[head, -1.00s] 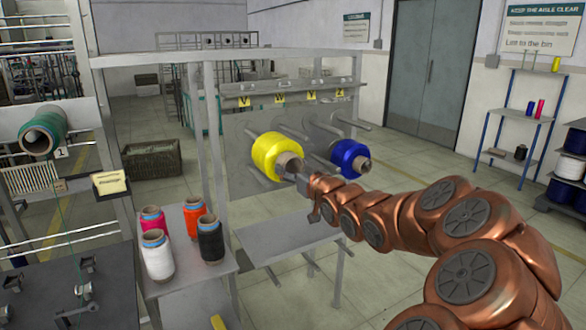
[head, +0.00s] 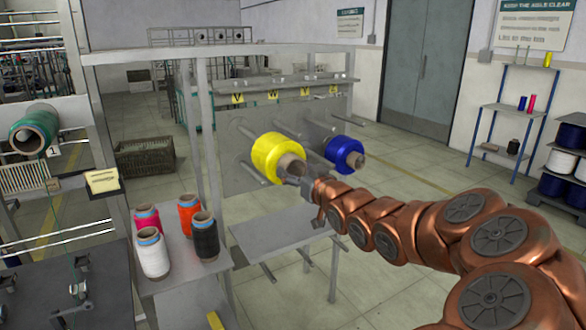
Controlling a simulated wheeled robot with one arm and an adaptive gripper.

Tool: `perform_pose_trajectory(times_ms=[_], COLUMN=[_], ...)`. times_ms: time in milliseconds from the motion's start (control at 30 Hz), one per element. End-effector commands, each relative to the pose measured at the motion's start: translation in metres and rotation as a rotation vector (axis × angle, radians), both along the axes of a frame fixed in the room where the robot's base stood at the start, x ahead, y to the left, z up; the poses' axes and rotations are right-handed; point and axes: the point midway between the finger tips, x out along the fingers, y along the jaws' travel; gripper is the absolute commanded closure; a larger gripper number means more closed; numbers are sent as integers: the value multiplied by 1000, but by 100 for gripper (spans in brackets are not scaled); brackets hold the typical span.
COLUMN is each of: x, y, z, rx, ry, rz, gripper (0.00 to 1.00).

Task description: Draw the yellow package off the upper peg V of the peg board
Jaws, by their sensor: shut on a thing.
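The yellow package (head: 272,158) is a wound spool on a brown tube, at the front of the peg board (head: 237,150), below the yellow letter V tag (head: 238,99). Its tube end (head: 291,165) faces right and toward me. My gripper (head: 304,181) is shut on this tube end; its fingertips are small and partly hidden. The package hides the peg behind it, so I cannot tell how much peg is still inside the tube.
A blue package (head: 343,152) hangs just right of the yellow one. Bare pegs stick out around both. A grey shelf (head: 275,233) lies below. Several colored cones, including a white one (head: 153,256), stand on a table at the left. Open floor (head: 400,170) lies to the right.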

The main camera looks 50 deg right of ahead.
Motion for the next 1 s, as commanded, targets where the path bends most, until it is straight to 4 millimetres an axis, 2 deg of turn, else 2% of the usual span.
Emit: perform_pose_trajectory(times_ms=[433, 1000], x=[-21, -23], y=[8, 8], z=[2, 1], rx=[2, 0], ry=[-4, -4], rz=[0, 1], gripper=[99, 99])
